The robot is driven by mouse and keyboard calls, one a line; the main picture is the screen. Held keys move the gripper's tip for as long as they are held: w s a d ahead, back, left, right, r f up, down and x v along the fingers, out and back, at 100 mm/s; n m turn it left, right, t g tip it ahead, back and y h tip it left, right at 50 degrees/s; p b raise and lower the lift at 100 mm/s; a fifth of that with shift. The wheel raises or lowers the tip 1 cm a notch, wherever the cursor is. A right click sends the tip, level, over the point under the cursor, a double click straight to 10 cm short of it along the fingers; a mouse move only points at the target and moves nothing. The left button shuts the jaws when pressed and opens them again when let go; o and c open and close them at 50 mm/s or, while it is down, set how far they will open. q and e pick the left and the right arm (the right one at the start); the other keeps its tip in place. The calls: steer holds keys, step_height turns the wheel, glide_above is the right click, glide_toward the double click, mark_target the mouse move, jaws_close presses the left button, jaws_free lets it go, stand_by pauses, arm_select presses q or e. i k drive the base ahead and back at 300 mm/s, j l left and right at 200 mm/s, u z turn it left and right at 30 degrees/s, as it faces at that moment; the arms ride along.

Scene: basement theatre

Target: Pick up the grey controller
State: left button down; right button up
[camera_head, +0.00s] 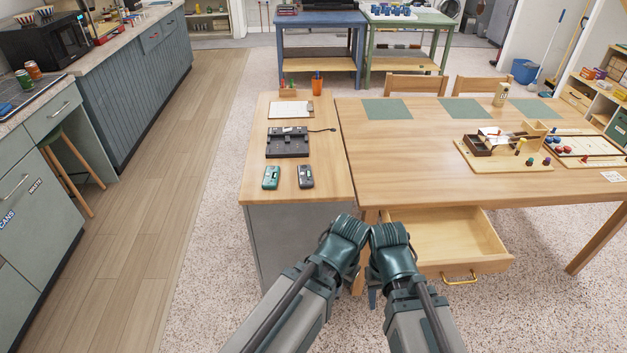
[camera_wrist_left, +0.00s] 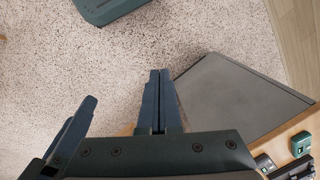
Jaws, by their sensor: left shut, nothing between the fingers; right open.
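The grey controller (camera_head: 306,177) lies near the front edge of the wooden-topped cabinet, to the right of a green controller (camera_head: 271,177). In the left wrist view the grey one (camera_wrist_left: 265,162) shows at the lower right corner, partly cut off by my gripper housing. My left gripper (camera_wrist_left: 156,102) has its fingers together and empty, over the carpet, apart from both controllers. In the head view its fingers are hidden behind its wrist. My right gripper (camera_head: 373,297) is open and empty beside it, below and right of the cabinet top; its fingers are mostly hidden.
A black device (camera_head: 288,143), a clipboard (camera_head: 291,110) and an orange cup (camera_head: 317,84) sit behind the controllers. An open, empty drawer (camera_head: 446,232) juts from the adjoining table (camera_head: 400,160), close to my right gripper.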

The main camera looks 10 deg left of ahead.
mark_target(307, 182)
steer(key=i+l+u, duration=0.2)
steer(key=i+l, duration=0.15)
steer(key=l, duration=0.25)
steer(key=i+l+u, duration=0.1)
steer(key=l, duration=0.25)
steer(key=i+l+u, duration=0.1)
steer(key=l, duration=0.25)
steer(key=i+l+u, duration=0.1)
steer(key=l, duration=0.25)
steer(key=i+l+u, duration=0.1)
steer(key=i+l, duration=0.15)
steer(key=i+l+u, duration=0.1)
steer(key=l, duration=0.4)
